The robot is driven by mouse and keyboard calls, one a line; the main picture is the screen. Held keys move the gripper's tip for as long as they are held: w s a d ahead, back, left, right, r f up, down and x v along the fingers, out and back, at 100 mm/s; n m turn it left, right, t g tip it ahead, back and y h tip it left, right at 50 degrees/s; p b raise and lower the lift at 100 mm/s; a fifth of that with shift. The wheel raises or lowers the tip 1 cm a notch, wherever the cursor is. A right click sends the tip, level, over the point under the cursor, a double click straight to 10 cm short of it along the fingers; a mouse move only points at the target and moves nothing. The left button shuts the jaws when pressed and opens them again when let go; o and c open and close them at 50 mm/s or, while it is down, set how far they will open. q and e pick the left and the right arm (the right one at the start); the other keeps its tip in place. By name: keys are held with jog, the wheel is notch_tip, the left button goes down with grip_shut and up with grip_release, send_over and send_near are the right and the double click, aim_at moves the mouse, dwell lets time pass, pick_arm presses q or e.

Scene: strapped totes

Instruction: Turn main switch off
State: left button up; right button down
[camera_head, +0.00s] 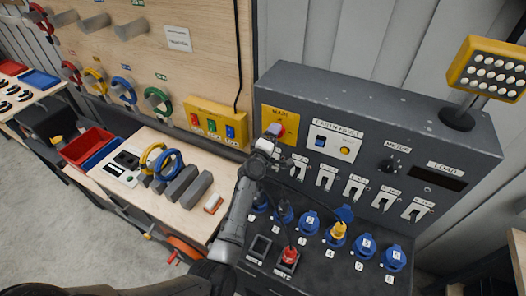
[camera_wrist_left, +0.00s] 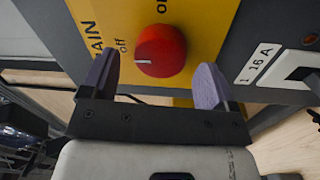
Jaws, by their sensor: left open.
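The main switch is a round red knob (camera_wrist_left: 161,50) on a yellow plate (camera_wrist_left: 206,30) lettered MAIN. In the left wrist view its white mark points left, to the side where "off" is printed; "on" is printed above the knob. In the head view the knob (camera_head: 281,117) is partly hidden by my left gripper (camera_head: 271,134). My left gripper (camera_wrist_left: 154,82) is open, its two purple-grey fingers spread either side of the knob's lower part, with gaps visible between them and the knob. My right gripper is not in view.
The grey console (camera_head: 395,119) also carries an earth-fault panel (camera_head: 336,142), a row of white breakers and several blue sockets below. A yellow lamp (camera_head: 488,70) stands at the right. Left of the console is a wooden bench (camera_head: 187,213) with cable coils and grey blocks.

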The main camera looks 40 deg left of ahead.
pick_arm(q)
jog(key=v, duration=1.2)
jog(key=shift+b, duration=0.45)
jog(key=shift+s, duration=0.1)
